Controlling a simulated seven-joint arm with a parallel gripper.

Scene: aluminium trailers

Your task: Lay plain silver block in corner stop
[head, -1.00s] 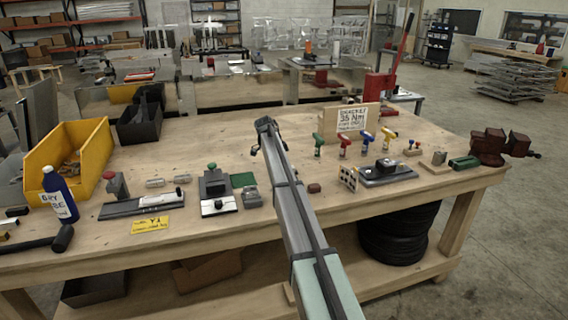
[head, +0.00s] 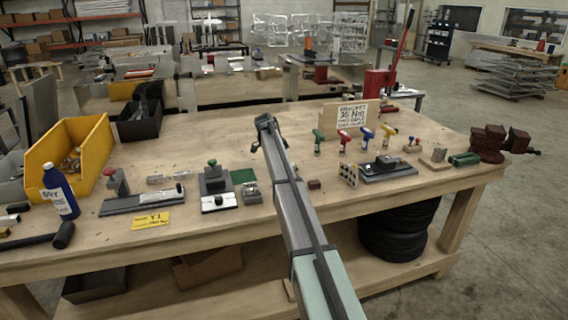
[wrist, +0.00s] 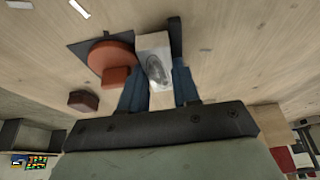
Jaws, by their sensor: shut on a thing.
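In the wrist view my gripper (wrist: 159,88) is shut on a pale silver block (wrist: 153,43), with one blue-grey finger on each side. A dark oval patch shows on the block's face. Beyond and beside the block are a dark flat plate (wrist: 86,43), a round orange-red disc (wrist: 110,56) and a small red block. I cannot tell whether the held block touches the plate. In the head view my arm reaches over the bench, and the fingers and held block cannot be made out there. I cannot identify the corner stop with certainty.
The wooden bench (head: 290,225) holds a fixture with a green knob (head: 212,162), one with a red knob (head: 112,172), and a small brown-red block (head: 314,184). A yellow bin (head: 95,145) and blue bottle (head: 60,190) stand left.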

